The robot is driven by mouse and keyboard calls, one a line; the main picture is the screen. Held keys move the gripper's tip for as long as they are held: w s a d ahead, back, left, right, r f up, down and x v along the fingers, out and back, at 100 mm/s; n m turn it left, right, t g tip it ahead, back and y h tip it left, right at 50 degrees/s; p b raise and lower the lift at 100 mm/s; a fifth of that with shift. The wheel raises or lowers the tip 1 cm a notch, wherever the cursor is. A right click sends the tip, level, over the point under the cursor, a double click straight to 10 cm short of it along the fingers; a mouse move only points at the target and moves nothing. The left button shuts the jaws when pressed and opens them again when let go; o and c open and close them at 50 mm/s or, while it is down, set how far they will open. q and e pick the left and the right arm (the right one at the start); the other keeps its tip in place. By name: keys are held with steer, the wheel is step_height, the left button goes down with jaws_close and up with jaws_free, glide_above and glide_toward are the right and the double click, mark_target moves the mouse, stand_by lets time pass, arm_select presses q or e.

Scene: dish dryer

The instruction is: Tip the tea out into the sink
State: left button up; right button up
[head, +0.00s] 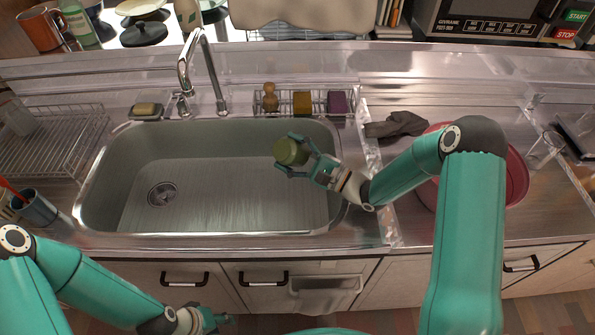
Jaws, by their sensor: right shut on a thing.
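My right gripper (297,156) is shut on a green cup (291,152) and holds it over the right part of the metal sink (110,190). The cup looks tilted, with its side or base toward the camera. Its opening and any tea in it are hidden. No liquid shows in the sink. My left gripper (215,320) is low at the bottom edge, in front of the cabinet doors. Its fingers are too small and partly hidden to tell whether they are open.
A tap (190,75) stands behind the sink. A small rack with a brush and sponges (303,102) sits behind its right part. A dish rack (60,140) is at left. A red basin (517,180) stands at right, partly behind my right arm, near a dark cloth (397,124).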

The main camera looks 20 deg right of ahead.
steer(key=shift+w+d+r+m+t+p, duration=0.1)
steer(key=shift+d+r+m+t+p, duration=0.05)
steer(key=shift+r+m+p, duration=0.2)
steer(key=shift+d+r+m+t+p, duration=0.15)
steer(key=shift+r+m, duration=0.1)
steer(key=shift+r, duration=0.2)
stand_by(0.9)
